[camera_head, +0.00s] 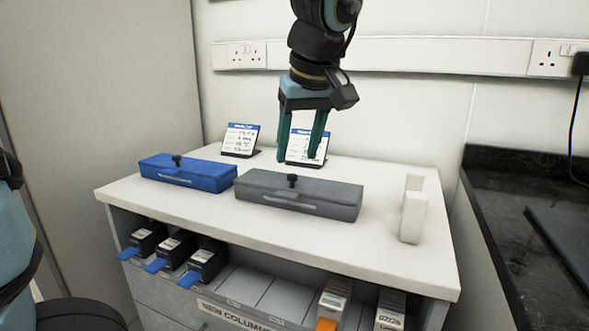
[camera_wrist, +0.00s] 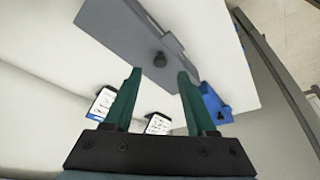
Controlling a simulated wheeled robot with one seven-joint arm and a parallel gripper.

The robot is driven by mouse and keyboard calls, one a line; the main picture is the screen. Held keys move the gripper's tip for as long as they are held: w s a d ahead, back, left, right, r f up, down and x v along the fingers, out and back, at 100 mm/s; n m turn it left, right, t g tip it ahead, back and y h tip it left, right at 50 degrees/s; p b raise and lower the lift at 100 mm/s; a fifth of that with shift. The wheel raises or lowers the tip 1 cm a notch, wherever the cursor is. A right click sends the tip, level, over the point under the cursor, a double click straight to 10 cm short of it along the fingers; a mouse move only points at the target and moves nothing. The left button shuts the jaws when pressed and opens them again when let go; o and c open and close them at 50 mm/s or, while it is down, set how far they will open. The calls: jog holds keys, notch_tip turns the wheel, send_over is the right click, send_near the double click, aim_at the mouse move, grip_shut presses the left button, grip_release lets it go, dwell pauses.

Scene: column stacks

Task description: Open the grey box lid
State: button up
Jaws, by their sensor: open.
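The grey box (camera_head: 300,196) lies on the white cabinet top, with its lid down and a small black knob (camera_head: 292,180) on top. In the wrist view the grey box (camera_wrist: 115,30) is at the top, and its knob (camera_wrist: 160,59) shows between and beyond the fingertips. My gripper (camera_head: 302,158) is open and empty, pointing down above and behind the grey box, apart from it. Its green fingers (camera_wrist: 159,76) also show in the wrist view.
A blue box (camera_head: 187,174) with a black knob stands left of the grey box. Two label cards (camera_head: 240,139) stand behind the boxes. White blocks (camera_head: 412,215) stand at the right of the cabinet top (camera_head: 150,205). Shelf compartments below hold small boxes (camera_head: 201,266).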

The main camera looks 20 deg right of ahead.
aim_at(293, 175)
jog(key=shift+x, duration=2.35)
grip_shut()
